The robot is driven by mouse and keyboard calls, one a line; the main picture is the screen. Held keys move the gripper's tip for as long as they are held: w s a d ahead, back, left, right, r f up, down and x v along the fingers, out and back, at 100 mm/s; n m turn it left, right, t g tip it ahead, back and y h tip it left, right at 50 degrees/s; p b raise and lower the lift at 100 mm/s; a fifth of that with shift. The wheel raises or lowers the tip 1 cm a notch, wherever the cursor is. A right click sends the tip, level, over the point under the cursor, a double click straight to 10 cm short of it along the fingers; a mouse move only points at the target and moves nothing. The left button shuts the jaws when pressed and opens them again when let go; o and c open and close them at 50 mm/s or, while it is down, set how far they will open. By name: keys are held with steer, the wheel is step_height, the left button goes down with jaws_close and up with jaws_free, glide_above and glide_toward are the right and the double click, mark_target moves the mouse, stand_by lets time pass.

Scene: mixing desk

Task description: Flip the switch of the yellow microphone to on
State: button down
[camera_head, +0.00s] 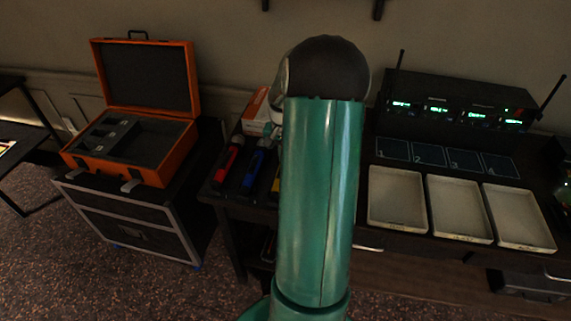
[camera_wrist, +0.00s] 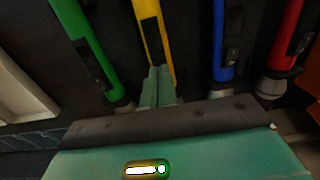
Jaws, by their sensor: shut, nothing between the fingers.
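The yellow microphone (camera_wrist: 150,9) lies on the dark desk in the wrist view, between the green one and the blue one. A dark switch plate (camera_wrist: 153,38) is on its body; I cannot tell which way the switch is set. In the head view only a sliver of the yellow microphone (camera_head: 275,184) shows beside my arm. My gripper (camera_wrist: 159,72) is shut and empty, its green fingertips over the yellow body close to the near end of the switch plate. I cannot tell whether they touch it. The gripper is mostly hidden behind my arm in the head view.
A green microphone (camera_wrist: 85,45) lies left of the yellow one; a blue one (camera_wrist: 226,50) and a red one (camera_wrist: 288,35) lie right. Three pale trays (camera_head: 458,211) and a receiver rack (camera_head: 450,105) are on the desk's right. An open orange case (camera_head: 150,170) stands left.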

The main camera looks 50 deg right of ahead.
steer(key=shift+f, duration=0.55)
stand_by(0.4)
steer(key=shift+r, duration=3.5)
